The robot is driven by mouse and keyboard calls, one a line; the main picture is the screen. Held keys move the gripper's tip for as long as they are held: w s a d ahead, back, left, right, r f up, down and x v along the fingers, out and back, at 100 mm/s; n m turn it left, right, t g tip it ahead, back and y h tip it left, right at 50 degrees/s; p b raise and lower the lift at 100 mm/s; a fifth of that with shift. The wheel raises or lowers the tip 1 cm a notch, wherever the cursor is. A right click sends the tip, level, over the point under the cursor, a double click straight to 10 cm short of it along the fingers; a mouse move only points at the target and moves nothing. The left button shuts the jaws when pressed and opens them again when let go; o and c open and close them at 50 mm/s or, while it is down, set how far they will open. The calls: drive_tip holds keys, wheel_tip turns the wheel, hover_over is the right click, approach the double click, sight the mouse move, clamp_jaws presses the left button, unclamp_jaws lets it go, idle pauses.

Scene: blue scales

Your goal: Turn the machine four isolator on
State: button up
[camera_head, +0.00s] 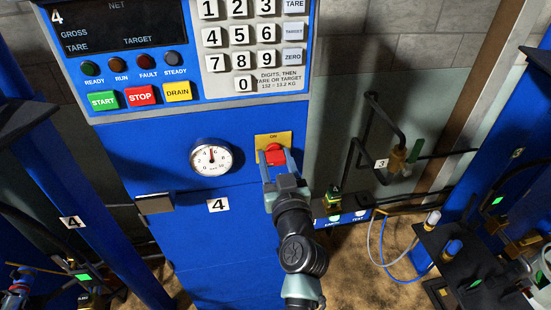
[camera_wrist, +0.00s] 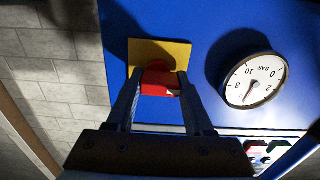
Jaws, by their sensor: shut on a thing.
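The machine four isolator is a red knob (camera_head: 275,154) on a yellow plate (camera_head: 264,137) at the lower right of the blue machine panel. "ON" is printed at the top of the plate. My gripper (camera_head: 276,160) is at the knob, with one finger on each side of it. In the wrist view the red knob (camera_wrist: 159,80) sits between the two fingertips (camera_wrist: 159,86), with the yellow plate (camera_wrist: 171,52) behind it. The fingers hide part of the knob, and I cannot tell its exact turn angle.
A round pressure gauge (camera_head: 211,159) is left of the isolator. A "4" label (camera_head: 218,205) and a dark box (camera_head: 155,203) are below. Start, stop and drain buttons (camera_head: 140,95) and a keypad (camera_head: 254,45) are above. Black pipework (camera_head: 380,140) stands to the right.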

clamp_jaws()
drive_tip(key=shift+m, duration=0.3)
drive_tip(key=m, duration=0.2)
drive_tip(key=shift+m+b, duration=0.3)
drive_tip(key=m, duration=0.4)
drive_tip(key=shift+r+m, duration=0.1)
drive_tip(key=shift+m, duration=0.2)
drive_tip(key=m+p, duration=0.1)
drive_tip(key=m, duration=0.4)
drive_tip(key=shift+d, duration=0.1)
drive_tip(key=shift+m+p, duration=0.55)
drive_tip(key=shift+m, duration=1.95)
drive_tip(key=shift+d, duration=0.1)
